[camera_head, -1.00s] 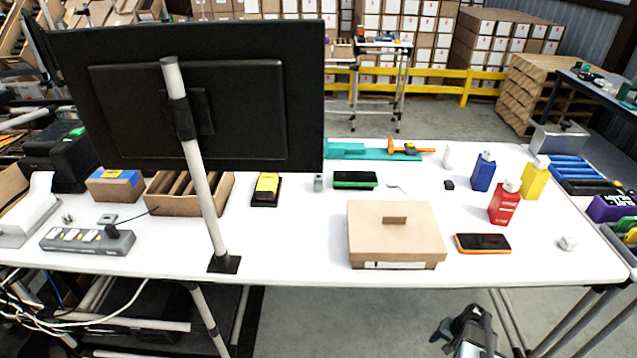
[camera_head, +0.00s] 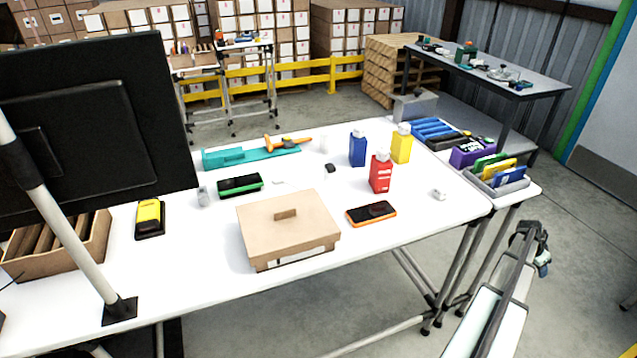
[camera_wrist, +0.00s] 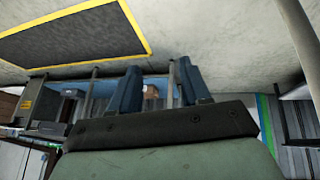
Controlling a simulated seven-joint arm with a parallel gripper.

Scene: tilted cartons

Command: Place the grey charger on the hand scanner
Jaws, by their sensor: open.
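A small grey block (camera_head: 203,196), which looks like the grey charger, stands on the white table left of a green-and-black device. A yellow-and-black handheld device (camera_head: 150,218) lies further left, near the monitor; it may be the hand scanner, but I cannot tell for certain. The green-and-black device (camera_head: 240,186) and an orange-edged device with a dark screen (camera_head: 371,211) also lie flat on the table. My gripper (camera_head: 541,258) is off the table's right end, away from all of these. In the wrist view its two blue fingers (camera_wrist: 157,88) are apart with nothing held between them.
A lidded cardboard box (camera_head: 288,232) stands at the front middle. Red (camera_head: 381,174), blue (camera_head: 358,148) and yellow (camera_head: 400,144) bottles stand behind right. A monitor (camera_head: 90,125) on a pole blocks the left. A small white item (camera_head: 439,194) lies near the right edge.

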